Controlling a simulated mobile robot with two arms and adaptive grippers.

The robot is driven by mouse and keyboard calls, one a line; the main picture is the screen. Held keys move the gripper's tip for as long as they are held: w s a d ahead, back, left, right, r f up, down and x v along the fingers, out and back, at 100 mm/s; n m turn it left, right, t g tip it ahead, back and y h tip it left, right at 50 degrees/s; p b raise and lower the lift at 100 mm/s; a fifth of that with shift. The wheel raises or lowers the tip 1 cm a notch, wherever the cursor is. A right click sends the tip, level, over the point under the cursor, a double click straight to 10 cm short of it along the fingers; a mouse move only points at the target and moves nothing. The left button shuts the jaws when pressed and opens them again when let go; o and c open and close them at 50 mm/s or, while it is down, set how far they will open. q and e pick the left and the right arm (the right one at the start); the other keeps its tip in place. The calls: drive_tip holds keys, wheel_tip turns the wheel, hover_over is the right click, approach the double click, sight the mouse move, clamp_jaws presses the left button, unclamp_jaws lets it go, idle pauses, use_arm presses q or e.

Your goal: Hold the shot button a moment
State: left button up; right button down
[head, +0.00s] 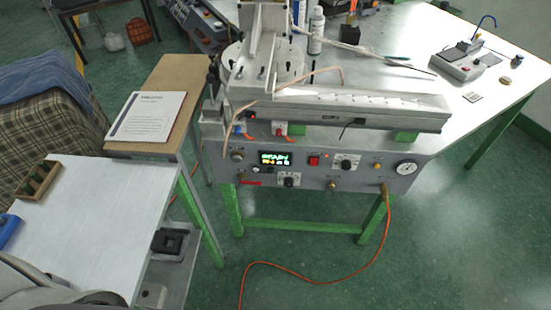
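The wax injection machine (330,180) stands on a green-legged bench, its grey front panel facing me. The panel has a lit display (275,158) with green and yellow text, seemingly "READY". A red switch (314,161) is right of the display, with a black knob (346,162) beside it. A second knob (289,180) is below the display. A round pressure gauge (406,168) is at the right end. Several small round controls show; I cannot tell which is the shot button. Neither gripper is in view, and nothing touches the panel.
A printed sheet (147,116) lies on a wooden top. An orange hose (388,235) hangs from the panel to the floor. The space before the panel is clear.

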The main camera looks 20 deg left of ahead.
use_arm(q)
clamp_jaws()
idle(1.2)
